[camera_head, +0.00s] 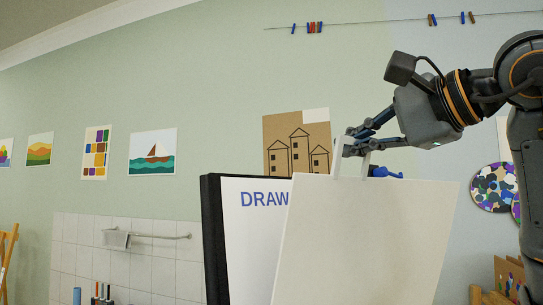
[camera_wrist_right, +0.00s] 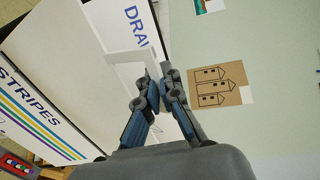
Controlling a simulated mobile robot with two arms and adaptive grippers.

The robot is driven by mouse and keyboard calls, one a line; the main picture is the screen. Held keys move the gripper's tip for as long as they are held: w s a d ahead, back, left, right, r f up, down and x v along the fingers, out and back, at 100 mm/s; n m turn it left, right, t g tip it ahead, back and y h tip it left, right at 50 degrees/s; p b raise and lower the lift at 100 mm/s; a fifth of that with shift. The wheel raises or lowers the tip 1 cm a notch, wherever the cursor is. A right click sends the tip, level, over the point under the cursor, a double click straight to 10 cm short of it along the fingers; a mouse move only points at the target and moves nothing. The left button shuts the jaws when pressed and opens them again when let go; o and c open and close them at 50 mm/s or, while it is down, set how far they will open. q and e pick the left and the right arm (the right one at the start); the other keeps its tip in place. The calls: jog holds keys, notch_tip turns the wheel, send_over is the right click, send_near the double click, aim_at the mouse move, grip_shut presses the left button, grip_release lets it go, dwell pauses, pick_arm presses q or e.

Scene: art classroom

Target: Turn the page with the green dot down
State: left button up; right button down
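A large blank off-white page (camera_head: 365,240) stands in front of a white page lettered "DRAW" (camera_head: 250,215) in the head view. A pale loop-shaped tab (camera_head: 345,160) rises from the blank page's top edge. My right gripper (camera_head: 352,143) is at this tab, its fingers closed together on it. The right wrist view shows the fingertips (camera_wrist_right: 161,92) pinching the pale tab (camera_wrist_right: 132,62), with the "DRAW" lettering (camera_wrist_right: 135,22) beyond. A page lettered "STRIPES" (camera_wrist_right: 35,105) shows there at left. No green dot is visible. My left gripper is out of view.
A black board edge (camera_head: 214,240) runs along the left of the pages. A blue object (camera_head: 384,172) shows behind the blank page's top edge. A house drawing (camera_head: 297,142) hangs on the wall behind. A wooden easel (camera_head: 7,250) stands far left.

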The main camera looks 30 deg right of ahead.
jog(key=s+f, duration=0.3)
jog(key=s, duration=0.4)
jog(key=shift+s+d+b, duration=0.35)
jog(key=shift+s+d, duration=0.05)
jog(key=shift+d, duration=0.05)
jog(key=s+f, duration=0.4)
jog(key=s, duration=0.4)
jog(key=shift+d+f+p, duration=0.3)
jog(key=shift+d+f, duration=0.1)
jog(key=shift+d, duration=0.05)
dwell(0.4)
